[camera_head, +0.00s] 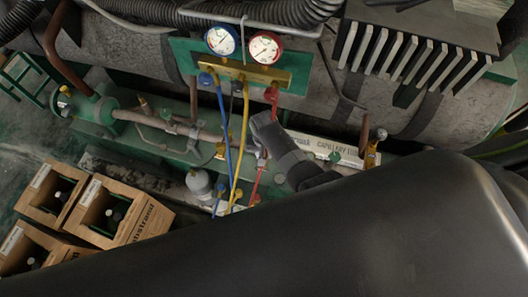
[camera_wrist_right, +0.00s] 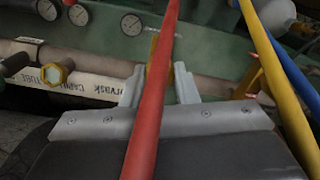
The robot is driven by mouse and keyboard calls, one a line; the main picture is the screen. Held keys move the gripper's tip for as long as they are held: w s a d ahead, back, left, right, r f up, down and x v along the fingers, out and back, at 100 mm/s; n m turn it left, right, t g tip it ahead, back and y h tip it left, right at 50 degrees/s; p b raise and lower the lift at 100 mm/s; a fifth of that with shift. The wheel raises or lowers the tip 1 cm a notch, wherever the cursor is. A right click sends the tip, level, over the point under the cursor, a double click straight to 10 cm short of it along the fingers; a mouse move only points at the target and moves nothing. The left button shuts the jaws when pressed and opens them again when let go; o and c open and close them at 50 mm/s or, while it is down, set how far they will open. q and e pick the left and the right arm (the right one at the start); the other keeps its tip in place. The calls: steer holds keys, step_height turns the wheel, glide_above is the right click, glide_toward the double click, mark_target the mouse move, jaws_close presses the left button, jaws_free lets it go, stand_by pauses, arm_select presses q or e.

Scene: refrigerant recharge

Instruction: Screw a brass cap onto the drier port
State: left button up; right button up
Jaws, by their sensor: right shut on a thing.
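My right gripper (camera_head: 262,158) is among the hoses below the gauges in the head view, partly hidden by its own wrist. I cannot tell which fitting is the drier port, or whether the held piece touches one. My left gripper is not in view.
Blue (camera_head: 222,125), yellow (camera_head: 242,130) and red hoses hang from the brass gauge manifold (camera_head: 243,74) close beside my gripper. A grey-white canister (camera_head: 199,182) stands to the left. Open cardboard boxes (camera_head: 140,215) with bottles are at lower left.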

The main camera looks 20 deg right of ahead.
steer(key=shift+f+b, duration=0.75)
steer(key=shift+f, duration=0.25)
stand_by(0.4)
steer(key=shift+r+m, duration=0.1)
steer(key=shift+m, duration=0.5)
steer(key=shift+m+p, duration=0.3)
steer(key=shift+m, duration=0.9)
steer(key=m, duration=0.2)
steer(key=shift+m, duration=0.8)
